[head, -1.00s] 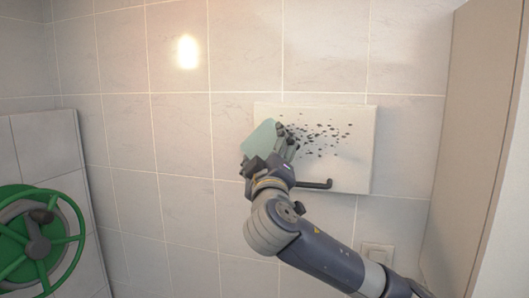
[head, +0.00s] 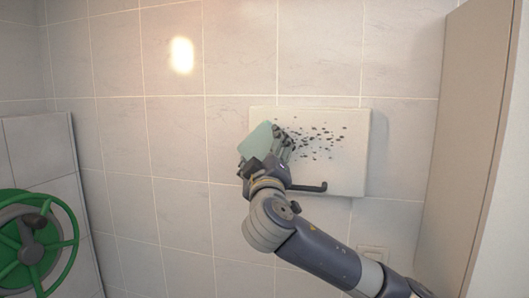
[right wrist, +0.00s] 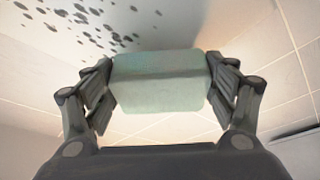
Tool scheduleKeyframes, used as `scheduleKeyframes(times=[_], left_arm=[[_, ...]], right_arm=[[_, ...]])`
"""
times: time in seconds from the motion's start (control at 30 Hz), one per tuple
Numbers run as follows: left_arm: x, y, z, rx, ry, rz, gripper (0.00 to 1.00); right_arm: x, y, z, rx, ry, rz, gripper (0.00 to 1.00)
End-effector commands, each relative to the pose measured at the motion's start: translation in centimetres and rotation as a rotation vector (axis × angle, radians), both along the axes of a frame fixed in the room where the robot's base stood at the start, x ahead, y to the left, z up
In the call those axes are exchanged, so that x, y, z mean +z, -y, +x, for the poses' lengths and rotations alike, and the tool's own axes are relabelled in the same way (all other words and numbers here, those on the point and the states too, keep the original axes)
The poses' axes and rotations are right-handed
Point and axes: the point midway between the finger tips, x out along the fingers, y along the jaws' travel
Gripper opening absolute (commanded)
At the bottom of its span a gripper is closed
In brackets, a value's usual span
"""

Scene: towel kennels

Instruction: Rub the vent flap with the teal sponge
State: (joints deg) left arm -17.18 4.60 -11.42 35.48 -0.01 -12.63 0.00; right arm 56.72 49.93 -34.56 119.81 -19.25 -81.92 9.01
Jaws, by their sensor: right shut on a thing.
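The vent flap (head: 345,170) is a pale square panel on the tiled wall, with a dark handle (head: 308,188) at its lower edge. Dark specks (head: 320,138) are scattered over its upper middle; they also show at the upper left of the right wrist view (right wrist: 95,28). My right gripper (head: 268,155) is shut on the teal sponge (head: 257,140), in front of the flap's left part. In the right wrist view the sponge (right wrist: 160,82) sits between both fingers. I cannot tell whether it touches the flap. My left gripper is not in view.
A green valve wheel (head: 72,243) stands at the lower left before a tiled block (head: 45,150). A tall beige panel (head: 465,140) closes off the right side. A small wall switch (head: 372,252) is below the flap. The wall left of the flap is bare.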

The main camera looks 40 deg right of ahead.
Motion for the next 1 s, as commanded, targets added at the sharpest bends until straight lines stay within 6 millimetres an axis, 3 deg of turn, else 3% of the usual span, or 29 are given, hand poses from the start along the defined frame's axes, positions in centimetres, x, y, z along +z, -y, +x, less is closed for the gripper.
scheduleKeyframes(times=[1.0], left_arm=[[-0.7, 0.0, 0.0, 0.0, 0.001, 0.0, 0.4]], right_arm=[[-0.1, 1.6, 0.7, -0.002, 0.0, -0.001, 0.59]])
